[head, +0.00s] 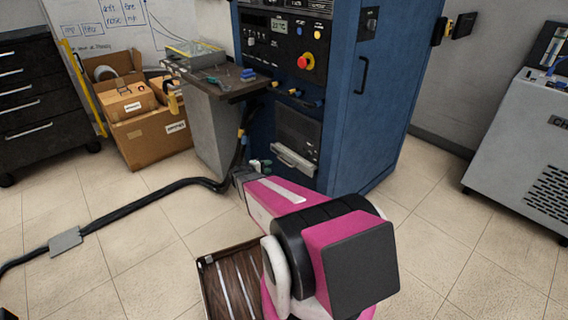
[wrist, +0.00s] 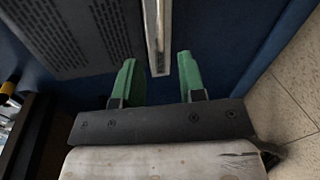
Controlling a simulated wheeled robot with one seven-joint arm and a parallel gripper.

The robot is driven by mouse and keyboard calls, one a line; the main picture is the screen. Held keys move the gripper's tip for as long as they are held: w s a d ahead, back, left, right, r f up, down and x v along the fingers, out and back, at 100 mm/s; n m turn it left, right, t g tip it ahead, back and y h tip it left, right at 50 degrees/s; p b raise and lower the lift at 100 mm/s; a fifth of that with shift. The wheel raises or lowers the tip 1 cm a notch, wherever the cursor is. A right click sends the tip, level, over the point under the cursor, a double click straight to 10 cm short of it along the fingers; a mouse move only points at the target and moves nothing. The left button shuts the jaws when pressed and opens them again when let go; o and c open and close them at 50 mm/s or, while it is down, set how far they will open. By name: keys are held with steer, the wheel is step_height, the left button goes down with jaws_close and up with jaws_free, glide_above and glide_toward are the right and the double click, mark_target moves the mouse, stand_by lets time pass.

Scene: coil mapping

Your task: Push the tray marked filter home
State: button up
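A grey metal tray front (head: 295,163) sticks out low on the front of the blue cabinet (head: 345,125), below a dark panel. No filter mark is readable on it. My gripper (head: 261,165) is low at the cabinet's front, just left of the tray front. In the wrist view my gripper (wrist: 156,64) has its two green fingers apart with nothing clamped. A pale metal strip (wrist: 158,35), seemingly the tray front's edge, shows between and beyond the fingertips. I cannot tell whether they touch it.
A side shelf (head: 215,85) with small tools juts from the cabinet's left. A black cable (head: 150,195) crosses the floor. Cardboard boxes (head: 155,130) stand at the left, a grey machine (head: 520,140) at the right. The floor right of my arm is clear.

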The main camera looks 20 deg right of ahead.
steer(key=shift+m, duration=0.9)
steer(key=x, duration=1.1)
steer(key=shift+s+d, duration=0.1)
steer(key=shift+s, duration=0.25)
jaws_close()
